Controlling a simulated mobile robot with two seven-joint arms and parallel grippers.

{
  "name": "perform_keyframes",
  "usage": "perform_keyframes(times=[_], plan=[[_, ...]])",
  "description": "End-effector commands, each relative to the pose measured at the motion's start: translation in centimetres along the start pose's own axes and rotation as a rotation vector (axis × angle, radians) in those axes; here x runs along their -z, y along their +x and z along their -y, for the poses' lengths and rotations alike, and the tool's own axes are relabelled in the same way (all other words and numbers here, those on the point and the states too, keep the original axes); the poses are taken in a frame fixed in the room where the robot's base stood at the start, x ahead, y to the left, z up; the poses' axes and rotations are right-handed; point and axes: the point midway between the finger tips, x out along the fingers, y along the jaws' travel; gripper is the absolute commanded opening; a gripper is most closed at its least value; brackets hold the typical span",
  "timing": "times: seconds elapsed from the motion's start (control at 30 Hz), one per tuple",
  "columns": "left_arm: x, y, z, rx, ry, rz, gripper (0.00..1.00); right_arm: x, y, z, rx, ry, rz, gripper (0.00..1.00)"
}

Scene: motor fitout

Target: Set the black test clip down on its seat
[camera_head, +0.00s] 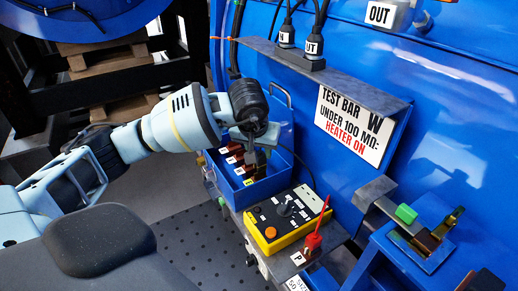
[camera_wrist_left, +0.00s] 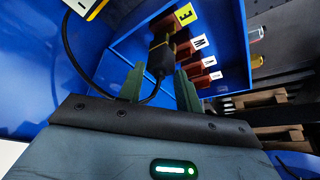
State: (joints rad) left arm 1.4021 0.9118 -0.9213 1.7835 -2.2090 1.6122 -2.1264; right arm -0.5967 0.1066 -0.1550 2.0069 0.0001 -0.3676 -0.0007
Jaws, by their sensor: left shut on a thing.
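My left gripper (camera_head: 258,150) is shut on the black test clip, in the blue terminal box (camera_head: 270,187). In the left wrist view the black test clip (camera_wrist_left: 160,60) lies between the green fingers of my left gripper (camera_wrist_left: 158,88), and its black lead loops to the left. The clip's far end is at the brown terminal by the yellow E label (camera_wrist_left: 185,14); I cannot tell whether it grips that terminal. A red test clip (camera_head: 313,242) stands by the P label on the grey shelf. I cannot make out the black clip's seat. My right gripper is not in view.
A yellow and black tester (camera_head: 285,222) sits right of the box on the grey shelf (camera_head: 330,238). Several labelled brown terminals (camera_wrist_left: 203,60) line the box. A sloping sign panel (camera_head: 352,125) is close above; a bracket with a green block (camera_head: 405,213) stands at right.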

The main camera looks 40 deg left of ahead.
Motion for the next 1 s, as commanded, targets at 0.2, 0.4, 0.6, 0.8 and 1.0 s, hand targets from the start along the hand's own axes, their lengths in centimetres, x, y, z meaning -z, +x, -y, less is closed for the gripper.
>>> perform_keyframes(times=[0.2,0.4,0.6,0.8,1.0], plan=[[0.02,-0.01,0.0,0.0,0.0,0.0,0.12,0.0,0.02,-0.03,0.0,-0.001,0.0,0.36],[0.06,-0.07,0.03,0.0,0.0,-0.001,0.12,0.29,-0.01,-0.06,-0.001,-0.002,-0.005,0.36],[0.03,-0.01,0.02,0.0,0.0,-0.001,0.12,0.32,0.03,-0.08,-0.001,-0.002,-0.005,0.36],[-0.05,0.16,0.02,0.0,0.0,0.0,0.12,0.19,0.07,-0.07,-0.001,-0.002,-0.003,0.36],[-0.23,0.58,0.02,0.0,0.0,0.0,0.12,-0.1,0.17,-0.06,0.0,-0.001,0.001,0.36]])
